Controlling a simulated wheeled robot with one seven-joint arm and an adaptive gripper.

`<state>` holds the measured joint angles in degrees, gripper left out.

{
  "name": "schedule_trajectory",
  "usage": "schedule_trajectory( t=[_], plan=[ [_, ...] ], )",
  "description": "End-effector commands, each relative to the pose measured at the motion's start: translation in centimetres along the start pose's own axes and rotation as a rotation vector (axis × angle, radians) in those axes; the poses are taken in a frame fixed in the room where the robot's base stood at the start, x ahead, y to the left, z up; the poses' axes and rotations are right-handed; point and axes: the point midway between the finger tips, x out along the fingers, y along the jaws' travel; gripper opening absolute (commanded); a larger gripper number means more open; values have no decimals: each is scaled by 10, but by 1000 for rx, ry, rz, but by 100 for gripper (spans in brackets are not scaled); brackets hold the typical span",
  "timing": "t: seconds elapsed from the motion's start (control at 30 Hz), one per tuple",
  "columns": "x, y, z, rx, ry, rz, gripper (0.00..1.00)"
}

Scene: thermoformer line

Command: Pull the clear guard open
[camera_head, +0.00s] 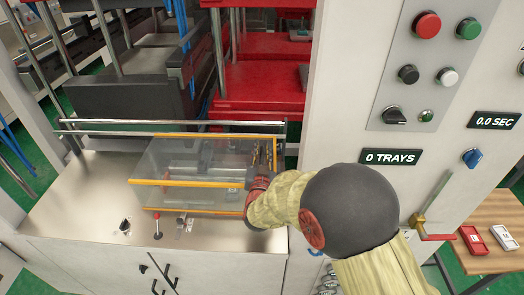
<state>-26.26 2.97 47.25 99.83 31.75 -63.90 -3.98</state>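The clear guard (180,160) is a see-through panel with orange-yellow edge strips, standing over the metal deck at the front of the machine. A horizontal metal rail (105,131) runs behind it. My gripper (262,152) is at the guard's right end, seen from behind with its dark fingers pointing away and up. The fingers overlap the guard's right edge in the picture. My wrist and forearm hide part of that edge and the deck. I cannot tell whether the fingers touch or hold the guard, or how far apart they are.
A control panel (398,62) with buttons and knobs is on the white cabinet at right, beside my arm. A yellow valve with a red handle (438,237) sticks out below. A wooden table (497,212) stands at far right. The deck (75,200) left of the guard is clear.

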Motion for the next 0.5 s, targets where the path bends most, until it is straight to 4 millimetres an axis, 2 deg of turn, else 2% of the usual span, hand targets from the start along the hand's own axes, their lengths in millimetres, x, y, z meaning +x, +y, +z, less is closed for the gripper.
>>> schedule_trajectory(
  t=[0.33,0.5],
  plan=[
    [0,0,0,0,0,0,1],
    [0,0,0,0,0,0,0]
  ],
)
